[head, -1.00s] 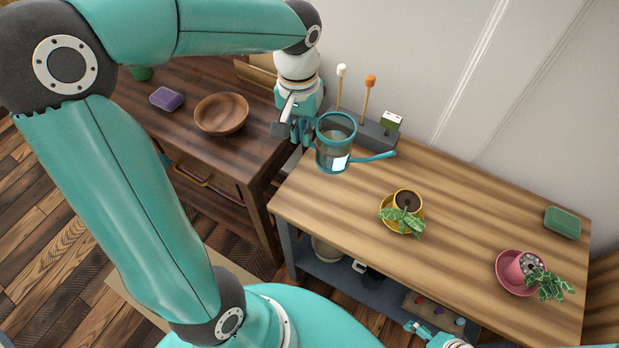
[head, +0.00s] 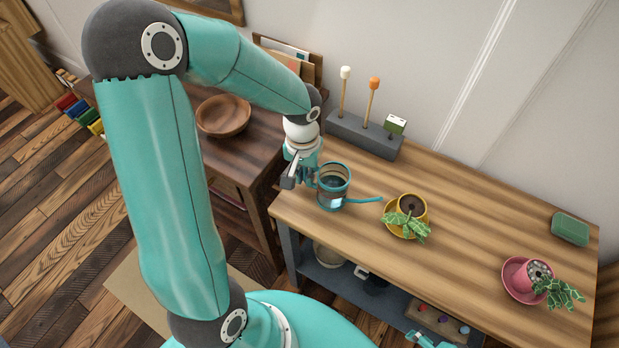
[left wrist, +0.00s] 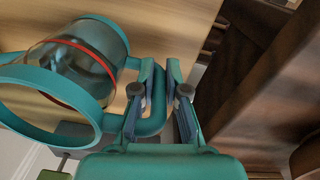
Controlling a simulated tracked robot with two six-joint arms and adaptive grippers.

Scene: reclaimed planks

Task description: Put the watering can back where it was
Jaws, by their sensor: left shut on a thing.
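The watering can (head: 333,190) has a clear body, teal rims and a teal spout reaching right. It is upright over the left end of the plank-topped bench (head: 470,215); I cannot tell whether its base touches the wood. My left gripper (head: 311,179) is at its left side, shut on its teal handle. In the left wrist view the can (left wrist: 85,65), with a red line around it, lies left of the fingers (left wrist: 160,105), and the handle passes between them. At the bottom edge of the head view a small teal part, perhaps my right gripper (head: 428,340), barely shows.
A yellow potted plant (head: 408,215) stands just right of the spout. A grey holder (head: 362,136) with upright sticks is behind the can. A pink potted plant (head: 530,280) and green box (head: 571,229) are farther right. A wooden bowl (head: 223,116) sits on the dark table left.

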